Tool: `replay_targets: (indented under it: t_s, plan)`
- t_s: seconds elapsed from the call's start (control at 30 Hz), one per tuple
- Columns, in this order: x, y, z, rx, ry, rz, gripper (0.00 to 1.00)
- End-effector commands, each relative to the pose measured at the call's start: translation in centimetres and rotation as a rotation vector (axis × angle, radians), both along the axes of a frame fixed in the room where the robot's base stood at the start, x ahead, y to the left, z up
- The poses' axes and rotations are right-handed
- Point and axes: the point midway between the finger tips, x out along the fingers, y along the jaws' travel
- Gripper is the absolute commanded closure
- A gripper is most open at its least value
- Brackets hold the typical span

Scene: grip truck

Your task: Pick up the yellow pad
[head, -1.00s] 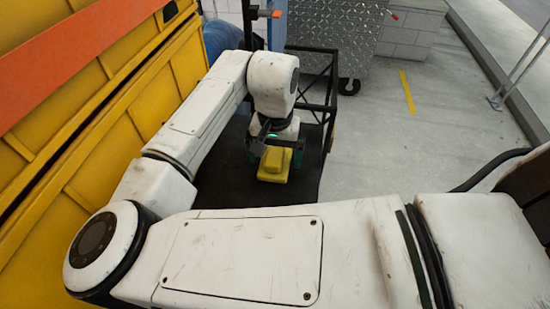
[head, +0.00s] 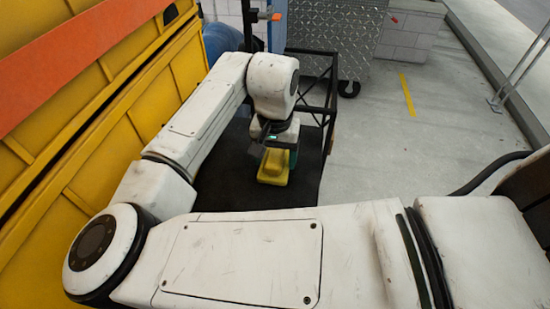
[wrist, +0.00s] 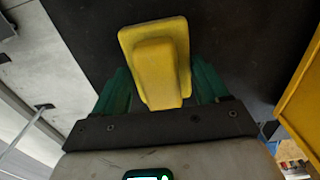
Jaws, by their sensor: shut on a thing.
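The yellow pad (head: 273,167) is a stepped block with a wide base and a narrower raised part. In the head view it is at the black surface under my wrist, partly hidden by my gripper. In the wrist view the pad (wrist: 160,65) stands between the two green fingers. My gripper (wrist: 160,90) is shut on the pad, one finger at each side. In the head view my gripper (head: 275,158) points down and its fingers are mostly hidden. I cannot tell whether the pad touches the black surface.
The black surface (head: 230,195) has a black metal rail frame (head: 318,105) at its far right side. A yellow panelled wall (head: 120,120) runs along the left. A wheeled metal cabinet (head: 335,35) stands behind. Grey floor (head: 430,130) is open at right.

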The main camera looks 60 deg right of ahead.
Motion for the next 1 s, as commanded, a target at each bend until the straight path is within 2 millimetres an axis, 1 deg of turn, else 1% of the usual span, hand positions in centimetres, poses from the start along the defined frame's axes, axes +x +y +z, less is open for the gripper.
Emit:
replay_targets:
  t_s: [0.17, 0.27, 0.3, 0.57, 0.7, 0.8, 1.0]
  plan:
    - [0.0, 0.0, 0.9, -0.002, -0.002, -0.001, 0.58]
    - [0.1, -0.1, 2.2, -0.003, -0.003, -0.003, 0.58]
    - [-0.1, 0.1, 3.1, -0.003, -0.002, -0.003, 0.58]
    - [-3.3, 4.0, 8.9, -0.002, -0.005, -0.002, 0.58]
    - [-5.5, 6.7, 10.3, -0.002, -0.004, -0.001, 0.58]
    - [-6.7, 8.3, 11.3, -0.001, -0.004, 0.0, 0.58]
    - [-8.3, 10.2, 12.5, 0.0, -0.003, 0.001, 0.58]
